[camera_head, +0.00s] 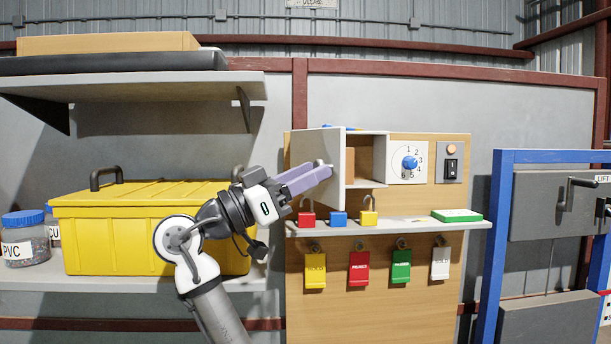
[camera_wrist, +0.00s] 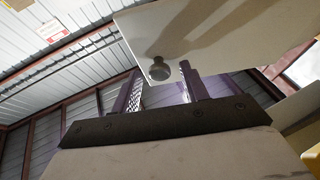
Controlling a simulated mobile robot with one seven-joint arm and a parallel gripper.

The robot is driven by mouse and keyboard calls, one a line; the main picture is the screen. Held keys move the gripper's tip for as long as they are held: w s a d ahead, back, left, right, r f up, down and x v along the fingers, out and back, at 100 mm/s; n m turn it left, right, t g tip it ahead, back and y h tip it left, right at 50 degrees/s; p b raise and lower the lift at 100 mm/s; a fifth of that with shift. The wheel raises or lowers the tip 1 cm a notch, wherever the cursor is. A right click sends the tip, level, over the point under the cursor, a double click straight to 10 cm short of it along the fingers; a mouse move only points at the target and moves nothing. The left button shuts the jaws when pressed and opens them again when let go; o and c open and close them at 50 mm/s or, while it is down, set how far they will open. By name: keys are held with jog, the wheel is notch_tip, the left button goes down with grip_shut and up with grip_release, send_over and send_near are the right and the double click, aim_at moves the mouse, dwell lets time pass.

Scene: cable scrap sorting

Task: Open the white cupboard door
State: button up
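The white cupboard door (camera_head: 309,148) stands swung out from the cupboard (camera_head: 366,158), and part of the inside shows to its right. My gripper (camera_head: 326,171) is at the face of the door, beside its round knob. In the wrist view the door (camera_wrist: 215,35) fills the upper right, and its grey knob (camera_wrist: 159,69) shows between my two fingers (camera_wrist: 160,88). The fingers are apart. I cannot tell whether they touch the knob.
A shelf (camera_head: 390,228) below the cupboard holds red, blue and yellow padlocks and a green-and-white block (camera_head: 457,215). Colored tags hang under it. A yellow box (camera_head: 145,235) stands left, behind my arm. A blue-framed unit (camera_head: 550,157) is at the right.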

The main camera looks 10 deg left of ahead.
jog(key=b+v, duration=0.3)
jog(key=v, duration=1)
jog(key=shift+s+a, duration=0.2)
jog(key=shift+a, duration=0.1)
jog(key=shift+f, duration=0.15)
